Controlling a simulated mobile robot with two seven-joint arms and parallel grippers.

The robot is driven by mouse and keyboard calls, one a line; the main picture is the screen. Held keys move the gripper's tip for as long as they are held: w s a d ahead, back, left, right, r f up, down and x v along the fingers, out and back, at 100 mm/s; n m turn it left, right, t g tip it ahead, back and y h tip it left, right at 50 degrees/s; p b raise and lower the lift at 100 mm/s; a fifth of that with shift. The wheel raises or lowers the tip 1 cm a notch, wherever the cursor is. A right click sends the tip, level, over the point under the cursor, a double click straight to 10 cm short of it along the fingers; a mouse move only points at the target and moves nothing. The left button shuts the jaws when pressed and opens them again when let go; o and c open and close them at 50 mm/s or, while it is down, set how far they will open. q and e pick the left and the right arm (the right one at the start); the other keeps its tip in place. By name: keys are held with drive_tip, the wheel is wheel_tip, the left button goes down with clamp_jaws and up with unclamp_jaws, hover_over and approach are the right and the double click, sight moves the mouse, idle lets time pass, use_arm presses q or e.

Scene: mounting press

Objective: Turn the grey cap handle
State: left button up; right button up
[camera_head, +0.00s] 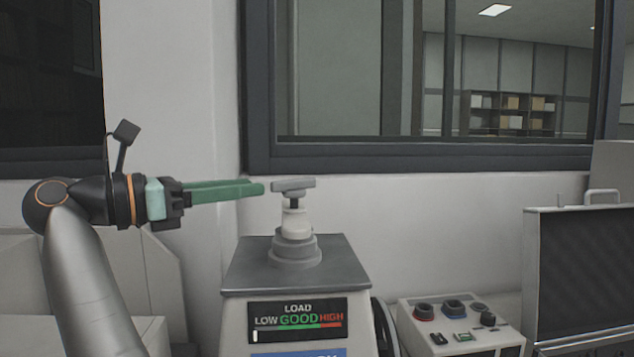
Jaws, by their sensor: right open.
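The grey cap handle (294,185) is a short flat bar on top of the mounting press (295,277), lying nearly level across a dark stem. Below the stem are a white neck and stepped grey collars. My right gripper (259,188) reaches in level from the left at about the handle's height. My left gripper is not in view.
The press front has a load gauge (297,321) marked LOW, GOOD and HIGH. A control box (460,328) with knobs and an open grey case (577,270) stand to the right. A wall and window frame are behind. The space above the handle is clear.

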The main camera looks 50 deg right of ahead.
sight(315, 179)
drive_tip(key=x, duration=1.2)
drive_tip(key=shift+d+p, duration=0.15)
drive_tip(key=shift+p, duration=0.15)
clamp_jaws()
